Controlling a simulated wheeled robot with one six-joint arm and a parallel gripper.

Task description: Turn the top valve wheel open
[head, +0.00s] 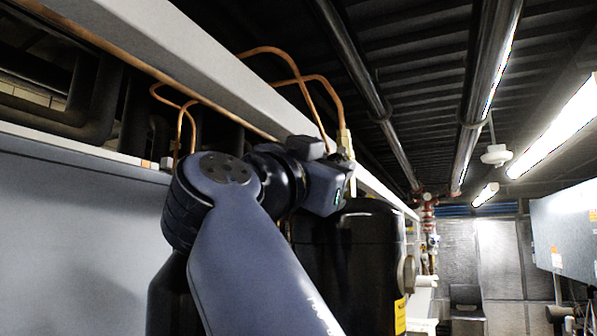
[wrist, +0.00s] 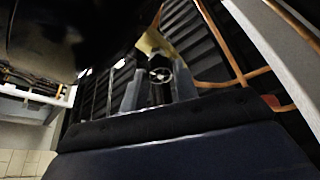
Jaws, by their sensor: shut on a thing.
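The top valve wheel (wrist: 160,75) is a small, pale, spoked wheel in the middle of the wrist view. A dark piece shows just below it, and a brass-coloured valve body (wrist: 149,42) lies behind it. The two grey fingers of my gripper (wrist: 157,85) stand on either side of the wheel and are shut on it. The exact contact is hard to make out. In the head view the brass fitting (head: 345,144) stands just above my gripper's housing, on a copper pipe. The wheel and the fingertips are hidden there.
A long pale beam (head: 185,55) runs behind my arm, with bent copper pipes (head: 300,80) above it. A black compressor tank (head: 370,250) stands beside my gripper. Dark pipes (head: 358,70) run under the ceiling. An aisle lies open at the right.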

